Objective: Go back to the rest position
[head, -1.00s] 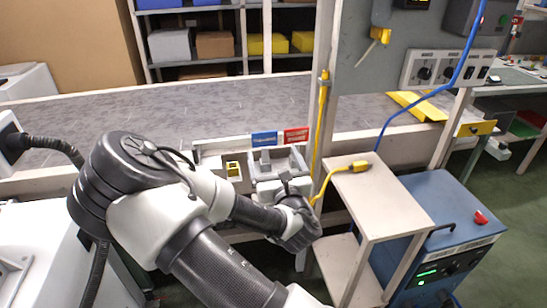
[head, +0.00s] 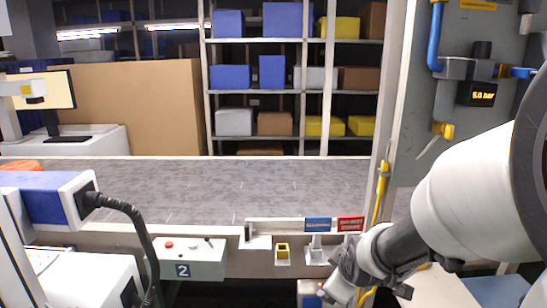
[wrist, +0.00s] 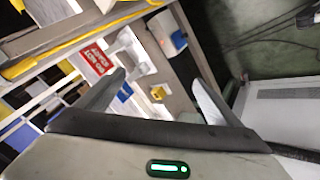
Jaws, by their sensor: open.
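My gripper (wrist: 158,88) is open and empty in the wrist view, its two fingers spread apart with nothing between them. In the head view my arm comes in from the right, and its wrist end hangs at the lower middle right, in front of the conveyor's front edge; the fingers are hard to make out there.
A yellow cable (head: 379,200) runs down a post. Shelves with bins (head: 233,122) stand behind.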

